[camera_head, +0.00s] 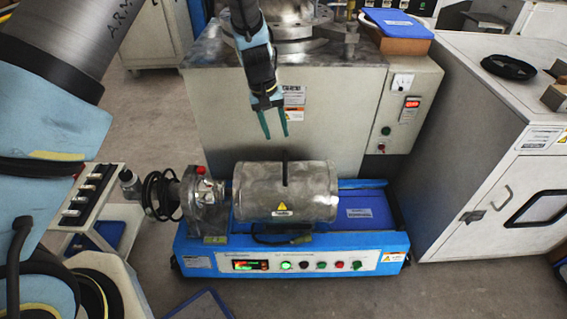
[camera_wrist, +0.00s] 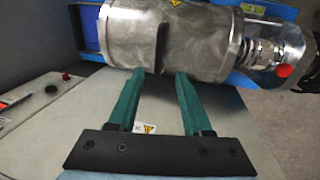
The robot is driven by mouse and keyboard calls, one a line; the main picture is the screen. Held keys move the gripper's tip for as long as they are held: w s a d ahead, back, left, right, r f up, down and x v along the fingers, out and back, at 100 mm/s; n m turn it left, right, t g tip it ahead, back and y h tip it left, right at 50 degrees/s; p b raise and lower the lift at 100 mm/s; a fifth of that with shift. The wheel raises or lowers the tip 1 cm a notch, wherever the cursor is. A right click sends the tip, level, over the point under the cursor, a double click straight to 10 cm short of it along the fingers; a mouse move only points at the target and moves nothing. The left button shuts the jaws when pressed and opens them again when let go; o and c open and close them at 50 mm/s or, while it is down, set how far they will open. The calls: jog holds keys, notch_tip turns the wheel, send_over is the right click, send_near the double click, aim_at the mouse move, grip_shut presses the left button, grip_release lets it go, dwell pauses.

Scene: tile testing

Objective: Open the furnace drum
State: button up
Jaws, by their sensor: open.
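The furnace drum (camera_head: 262,192) is a grey metal cylinder lying on its side on a blue machine base (camera_head: 200,245). My gripper (camera_head: 275,137) has green fingers pointing down, above and behind the drum. In the wrist view the fingers (camera_wrist: 160,78) are apart with nothing between them, and their tips appear near the drum's edge. I cannot tell whether they touch it.
A motor with a coiled black cable (camera_head: 160,193) sits left of the drum. A large grey cabinet (camera_head: 340,105) stands close behind. A white cabinet (camera_head: 480,130) stands at the right. A switch panel (camera_head: 85,197) is at the left. Open floor lies in front.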

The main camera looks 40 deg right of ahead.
aim_at(285, 161)
jog(key=f, duration=0.3)
jog(key=s+d+f, duration=0.1)
jog(key=f, duration=0.6)
jog(key=shift+s+d+f, duration=0.2)
jog(key=shift+d, duration=0.15)
jog(key=shift+c, duration=0.2)
grip_shut()
dwell(0.8)
